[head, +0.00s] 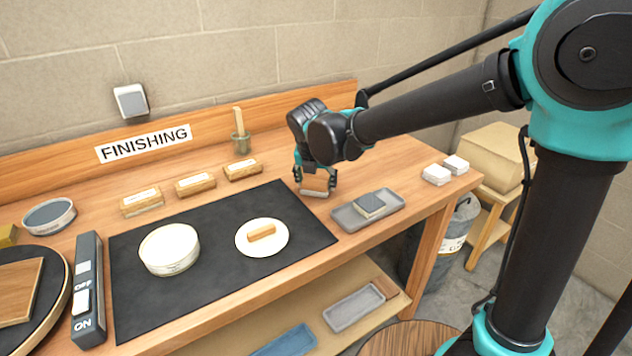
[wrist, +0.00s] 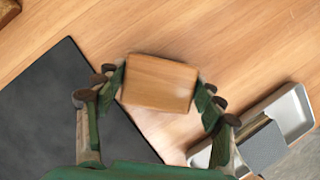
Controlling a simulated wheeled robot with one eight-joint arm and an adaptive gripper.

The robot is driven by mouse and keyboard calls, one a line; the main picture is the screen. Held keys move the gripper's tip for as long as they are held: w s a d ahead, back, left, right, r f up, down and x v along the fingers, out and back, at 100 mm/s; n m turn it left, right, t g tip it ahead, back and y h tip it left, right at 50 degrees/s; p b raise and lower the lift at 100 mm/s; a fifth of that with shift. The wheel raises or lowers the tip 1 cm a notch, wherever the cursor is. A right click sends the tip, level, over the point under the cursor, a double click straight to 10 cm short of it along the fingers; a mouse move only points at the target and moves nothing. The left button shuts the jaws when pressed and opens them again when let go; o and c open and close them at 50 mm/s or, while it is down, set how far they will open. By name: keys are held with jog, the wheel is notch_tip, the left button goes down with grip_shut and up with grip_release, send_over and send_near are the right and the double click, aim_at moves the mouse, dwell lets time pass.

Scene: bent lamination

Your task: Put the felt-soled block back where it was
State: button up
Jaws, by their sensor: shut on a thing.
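My gripper (head: 315,178) is shut on a wooden block (head: 314,187), with a finger on each side of it. The block has a pale, greyish underside, seen in the head view. In the wrist view the block's plain brown top (wrist: 160,83) shows between the fingers. The block is low over the bench, right of the black mat's far corner and behind the grey tray. I cannot tell if its sole touches the wood. Its lower edges are partly hidden by the fingers.
Three labelled wooden blocks (head: 195,185) stand in a row behind the black mat (head: 215,280). A grey tray (head: 345,217) holds a grey-topped block (head: 370,205). A glass jar with a brush (head: 241,145) stands behind. Bare bench lies around the held block.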

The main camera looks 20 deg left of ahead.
jog(key=o, duration=1.1)
jog(key=shift+f, duration=0.1)
jog(key=v, duration=1.2)
jog(key=shift+w, duration=0.1)
